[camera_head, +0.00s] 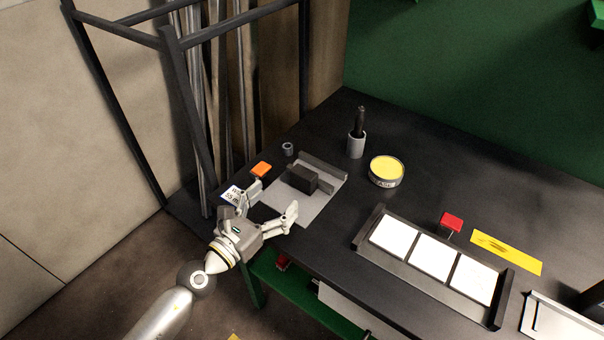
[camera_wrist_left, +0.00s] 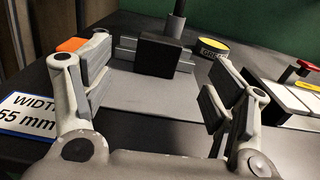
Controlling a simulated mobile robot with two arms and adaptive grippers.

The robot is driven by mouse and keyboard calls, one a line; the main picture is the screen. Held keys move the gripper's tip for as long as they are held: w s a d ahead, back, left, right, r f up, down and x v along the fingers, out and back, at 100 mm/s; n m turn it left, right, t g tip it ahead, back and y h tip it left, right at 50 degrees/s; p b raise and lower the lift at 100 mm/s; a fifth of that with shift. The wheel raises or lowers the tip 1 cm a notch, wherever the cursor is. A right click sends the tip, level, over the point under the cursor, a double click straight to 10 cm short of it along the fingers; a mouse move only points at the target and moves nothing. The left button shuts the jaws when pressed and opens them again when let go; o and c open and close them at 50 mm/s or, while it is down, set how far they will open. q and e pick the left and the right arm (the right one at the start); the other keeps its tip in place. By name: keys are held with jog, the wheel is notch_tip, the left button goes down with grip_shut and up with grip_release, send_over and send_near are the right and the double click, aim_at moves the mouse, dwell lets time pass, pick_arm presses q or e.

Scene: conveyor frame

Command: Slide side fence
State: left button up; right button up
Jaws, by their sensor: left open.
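The side fence appears to be the dark grey rail (camera_head: 318,167) along the back edge of a grey plate (camera_head: 298,208) on the black table. A black block (camera_head: 302,179) stands against the rail's front side; in the left wrist view the block (camera_wrist_left: 157,55) covers the middle of the rail (camera_wrist_left: 126,50). My left gripper (camera_head: 272,198) is open and empty over the near left part of the plate. In the left wrist view its fingers (camera_wrist_left: 160,85) are spread wide, one to each side of the block, which is farther off. My right gripper is not in view.
A "WIDTH 55 mm" card (camera_wrist_left: 28,116) lies left of the plate, near an orange block (camera_head: 261,170). A grey cup (camera_head: 356,145), a yellow-topped tin (camera_head: 386,171) and a conveyor frame with white tiles (camera_head: 430,256) stand to the right. A black metal rack (camera_head: 172,80) rises behind left.

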aim_at(300, 177)
pick_arm(q)
jog(key=x, duration=1.1)
jog(key=shift+f, duration=0.1)
jog(key=shift+s, duration=0.1)
jog(key=c, duration=1.4)
jog(key=shift+p+v, duration=0.3)
jog(key=shift+v, duration=1.25)
jog(key=shift+c, duration=0.2)
jog(key=o, duration=1.4)
jog(key=shift+o, duration=0.2)
